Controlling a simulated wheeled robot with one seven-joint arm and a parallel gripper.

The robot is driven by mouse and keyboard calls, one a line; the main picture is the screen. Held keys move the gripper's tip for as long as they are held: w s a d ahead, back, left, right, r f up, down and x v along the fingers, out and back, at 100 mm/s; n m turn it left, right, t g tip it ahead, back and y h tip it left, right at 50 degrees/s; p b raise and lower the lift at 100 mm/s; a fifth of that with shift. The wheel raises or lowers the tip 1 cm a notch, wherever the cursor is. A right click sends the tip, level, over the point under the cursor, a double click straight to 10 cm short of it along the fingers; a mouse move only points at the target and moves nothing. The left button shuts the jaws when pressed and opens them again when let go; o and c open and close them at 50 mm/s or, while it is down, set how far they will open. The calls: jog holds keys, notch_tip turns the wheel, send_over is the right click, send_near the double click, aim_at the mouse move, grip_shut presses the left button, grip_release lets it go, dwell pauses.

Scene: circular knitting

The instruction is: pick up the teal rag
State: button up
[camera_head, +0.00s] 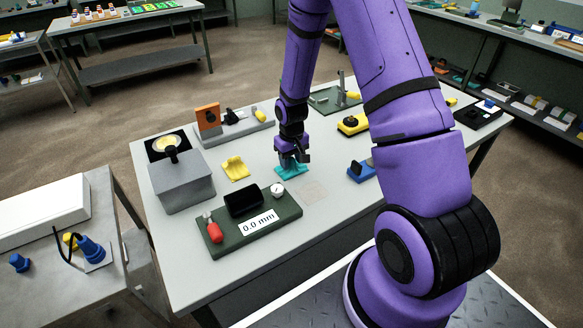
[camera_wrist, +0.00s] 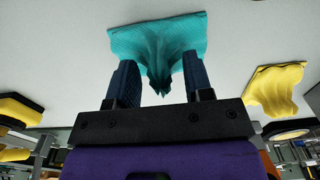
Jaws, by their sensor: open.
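The teal rag (camera_head: 292,170) lies crumpled on the light grey table (camera_head: 225,262), near its middle. My gripper (camera_head: 292,160) is right above it, pointing down, and hides part of it in the head view. In the wrist view the teal rag (camera_wrist: 158,42) has a raised, bunched fold that reaches between the two fingers of my gripper (camera_wrist: 156,80). The fingers are open, one on each side of the fold, with a gap to it visible on both sides.
A yellow rag (camera_head: 236,168) lies to the left. A dark green board with a 0.0 mm display (camera_head: 258,222) is in front. A blue item (camera_head: 361,171) sits to the right, and a grey box (camera_head: 183,183) stands at the left. A flat pale patch (camera_head: 314,192) lies close by.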

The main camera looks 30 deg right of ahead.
grip_shut()
jog(key=shift+r, duration=0.1)
